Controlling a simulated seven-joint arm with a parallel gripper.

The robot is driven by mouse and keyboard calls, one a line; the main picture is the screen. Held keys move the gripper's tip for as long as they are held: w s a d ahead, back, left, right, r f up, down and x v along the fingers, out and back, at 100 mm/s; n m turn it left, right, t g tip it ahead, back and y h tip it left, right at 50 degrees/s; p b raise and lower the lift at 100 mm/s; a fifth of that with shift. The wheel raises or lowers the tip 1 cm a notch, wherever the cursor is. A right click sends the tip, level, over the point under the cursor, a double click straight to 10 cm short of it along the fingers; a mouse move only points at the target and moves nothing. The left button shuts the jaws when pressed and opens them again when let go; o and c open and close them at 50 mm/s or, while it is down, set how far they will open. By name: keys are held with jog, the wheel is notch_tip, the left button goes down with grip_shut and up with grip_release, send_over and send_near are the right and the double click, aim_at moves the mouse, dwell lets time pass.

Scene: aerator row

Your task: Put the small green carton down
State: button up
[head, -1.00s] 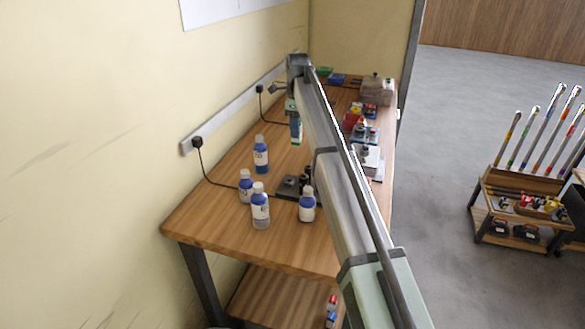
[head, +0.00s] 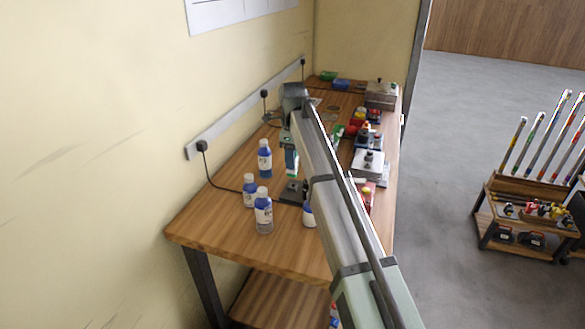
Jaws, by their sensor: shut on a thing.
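My gripper (head: 289,147) points down over the wooden bench, at the end of my outstretched arm. It is shut on the small green carton (head: 291,163), which hangs upright below it. The carton shows as a narrow green and pale shape. It appears just behind a dark device on the bench top. The fingertips are small and partly hidden, and I cannot tell whether the carton's base touches the wood.
Several white-capped blue bottles (head: 264,212) stand left of and nearer than the carton. A dark device (head: 292,192) sits close by. My arm hides part of the bench (head: 215,228). Boxes and instruments (head: 368,163) line the right edge. The wall with a power strip (head: 240,109) bounds the left.

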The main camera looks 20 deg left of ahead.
jog(key=shift+f, duration=1.75)
jog(key=shift+f, duration=0.35)
jog(key=o, duration=1)
jog(key=shift+o, duration=0.2)
notch_tip(320, 180, up, 13)
jog(key=shift+f, duration=0.1)
jog(key=shift+d, duration=0.1)
